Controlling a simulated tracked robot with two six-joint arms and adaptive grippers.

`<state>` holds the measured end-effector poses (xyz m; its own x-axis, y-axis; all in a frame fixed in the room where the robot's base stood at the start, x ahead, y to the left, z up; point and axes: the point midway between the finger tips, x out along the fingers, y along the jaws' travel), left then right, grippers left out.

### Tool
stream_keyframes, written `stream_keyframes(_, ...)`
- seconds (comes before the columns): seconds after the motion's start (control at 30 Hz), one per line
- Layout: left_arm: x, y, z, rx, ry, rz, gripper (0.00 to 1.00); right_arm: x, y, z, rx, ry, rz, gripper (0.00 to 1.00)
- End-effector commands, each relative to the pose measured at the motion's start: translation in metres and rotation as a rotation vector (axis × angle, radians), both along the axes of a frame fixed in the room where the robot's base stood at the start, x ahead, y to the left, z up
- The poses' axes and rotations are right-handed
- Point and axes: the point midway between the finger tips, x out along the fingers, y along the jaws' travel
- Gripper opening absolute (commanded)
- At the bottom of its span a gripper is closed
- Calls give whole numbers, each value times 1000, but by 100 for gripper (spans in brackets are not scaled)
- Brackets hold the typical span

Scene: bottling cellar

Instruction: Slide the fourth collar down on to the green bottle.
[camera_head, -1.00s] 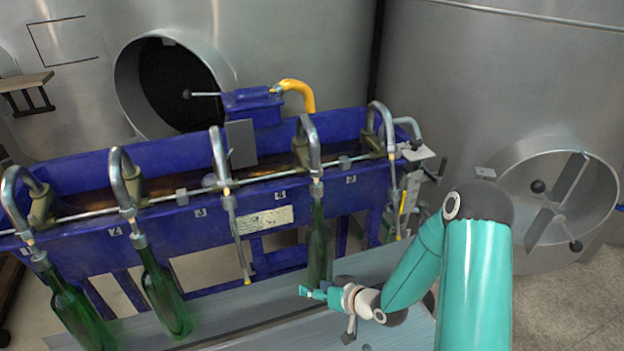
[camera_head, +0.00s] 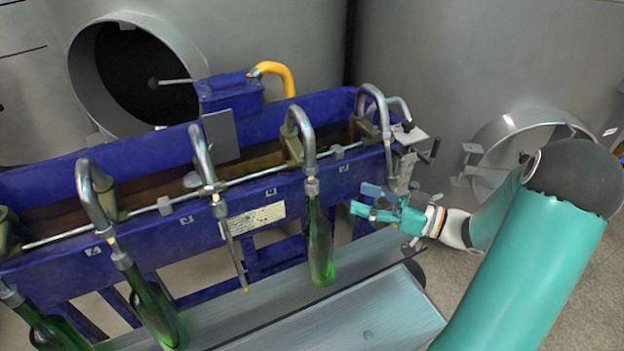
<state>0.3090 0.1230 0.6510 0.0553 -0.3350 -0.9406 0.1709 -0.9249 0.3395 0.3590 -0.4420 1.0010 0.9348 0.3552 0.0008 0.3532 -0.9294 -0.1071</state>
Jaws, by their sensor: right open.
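The green bottle (camera_head: 319,248) stands upright on the grey shelf under the fourth spout (camera_head: 301,130), near the label 4. The fourth collar (camera_head: 312,187) is a small grey sleeve on that spout's tube, right at the top of the bottle's neck. I cannot tell whether it touches the bottle's mouth. My right gripper (camera_head: 362,202) has teal fingers and is open and empty. It is to the right of the bottle's neck, apart from it, a little lower than the collar. My left gripper is not in view.
The blue filler trough (camera_head: 150,239) spans the scene. The third spout's tube (camera_head: 234,262) hangs without a bottle. Other green bottles (camera_head: 154,312) stand at the left. The fifth spout (camera_head: 373,100) and a bracket (camera_head: 407,145) are near my right gripper. The grey shelf (camera_head: 265,306) is clear in front.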

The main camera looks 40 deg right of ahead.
Motion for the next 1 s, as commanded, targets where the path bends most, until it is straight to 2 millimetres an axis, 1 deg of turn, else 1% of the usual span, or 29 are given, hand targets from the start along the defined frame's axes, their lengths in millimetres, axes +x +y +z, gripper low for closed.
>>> stream_keyframes(0.03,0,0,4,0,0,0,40,11,6,2,3,0,6,59)
stream_keyframes(0.3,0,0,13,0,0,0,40,65,25,2,3,0,2,59)
stream_keyframes(0.5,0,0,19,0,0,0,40,97,36,1,2,0,-1,59)
stream_keyframes(0.6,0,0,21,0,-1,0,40,107,39,0,2,1,-3,59)
stream_keyframes(0.7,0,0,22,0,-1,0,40,112,41,0,1,1,-3,59)
stream_keyframes(1.0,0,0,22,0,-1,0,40,114,42,0,1,1,-7,59)
